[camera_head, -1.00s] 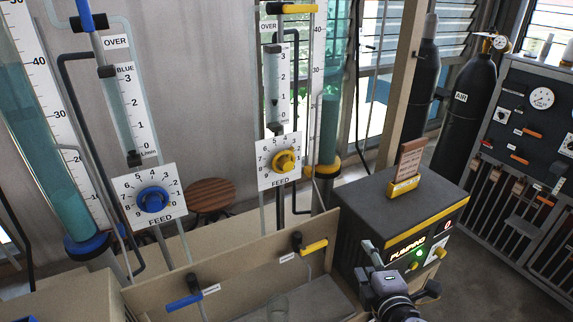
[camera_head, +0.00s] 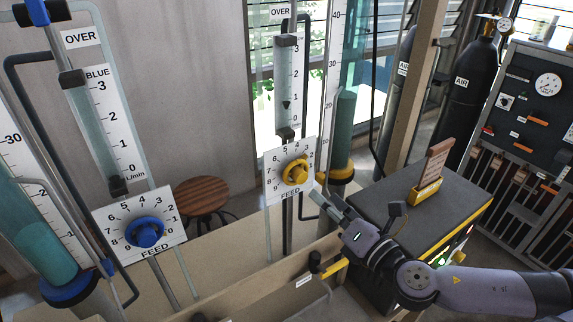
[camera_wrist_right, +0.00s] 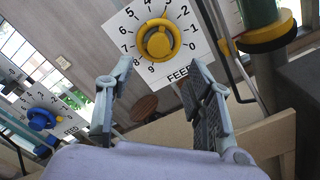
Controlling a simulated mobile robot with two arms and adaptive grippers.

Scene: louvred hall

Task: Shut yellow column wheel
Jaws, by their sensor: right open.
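The yellow wheel (camera_head: 296,172) sits on a white numbered dial plate marked FEED, on the yellow column's flow meter. In the right wrist view the yellow wheel (camera_wrist_right: 158,40) is ahead of the fingers, near the top. My right gripper (camera_head: 327,198) is open, just below and right of the dial plate in the head view. In the right wrist view my right gripper (camera_wrist_right: 160,75) has its two fingers spread apart with nothing between them, apart from the wheel. My left gripper is not in view.
The blue wheel (camera_head: 145,232) is on its own dial to the left. A dark pump box (camera_head: 400,195) with a yellow sign holder (camera_head: 426,191) stands right of my gripper. A round wooden stool (camera_head: 201,195) is behind. A yellow-handled valve (camera_head: 334,271) sits on the trough edge.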

